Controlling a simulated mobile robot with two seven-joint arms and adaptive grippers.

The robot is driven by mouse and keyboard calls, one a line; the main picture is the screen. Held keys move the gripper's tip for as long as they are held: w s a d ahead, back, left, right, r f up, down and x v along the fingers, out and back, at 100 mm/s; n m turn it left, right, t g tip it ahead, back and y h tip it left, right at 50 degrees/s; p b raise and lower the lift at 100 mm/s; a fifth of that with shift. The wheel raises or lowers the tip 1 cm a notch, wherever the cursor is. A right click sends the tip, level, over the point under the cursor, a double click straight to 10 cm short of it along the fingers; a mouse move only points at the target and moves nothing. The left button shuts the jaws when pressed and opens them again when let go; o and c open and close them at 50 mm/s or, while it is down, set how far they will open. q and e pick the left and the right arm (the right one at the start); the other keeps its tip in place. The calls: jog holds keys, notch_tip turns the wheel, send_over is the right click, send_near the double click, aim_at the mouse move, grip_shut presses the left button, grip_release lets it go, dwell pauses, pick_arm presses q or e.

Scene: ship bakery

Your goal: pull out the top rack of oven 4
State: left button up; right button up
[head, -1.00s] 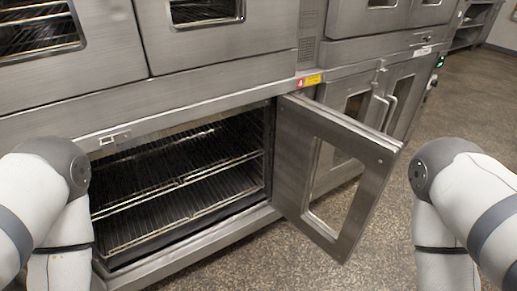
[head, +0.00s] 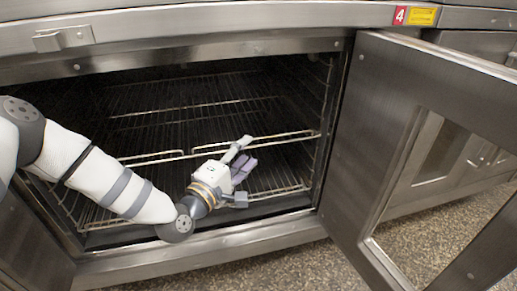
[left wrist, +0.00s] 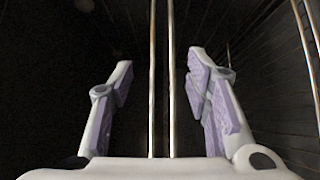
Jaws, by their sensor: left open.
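Oven 4 stands open in the head view, with its red number label (head: 400,15) above the opening. The top rack (head: 288,136) is a wire shelf inside the oven, its front rail running across the opening. My left gripper (head: 243,153) is open at this front rail, right of the middle. In the left wrist view, two thin parallel rack bars (left wrist: 169,110) run between the spread fingers of the left gripper (left wrist: 160,65), with a gap on both sides. I cannot tell how deep the bars lie between the fingers. My right gripper does not show.
The oven door (head: 375,130) is swung open to the right, its edge close beside the opening. A lower rack (head: 290,190) lies beneath the top one. My left forearm crosses the lower left of the opening. Speckled floor (head: 290,268) shows in front.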

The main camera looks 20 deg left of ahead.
aim_at(256, 143)
pick_arm(q)
jog(key=w, duration=0.1)
jog(key=w+b, duration=0.1)
jog(key=w, duration=0.1)
jog(key=w+d, duration=0.1)
jog(key=w, duration=0.1)
jog(key=shift+w+f, duration=0.1)
jog(key=shift+f, duration=0.15)
jog(key=shift+w+d+r, duration=0.1)
jog(key=shift+w+r, duration=0.05)
jog(key=shift+w, duration=0.25)
grip_shut()
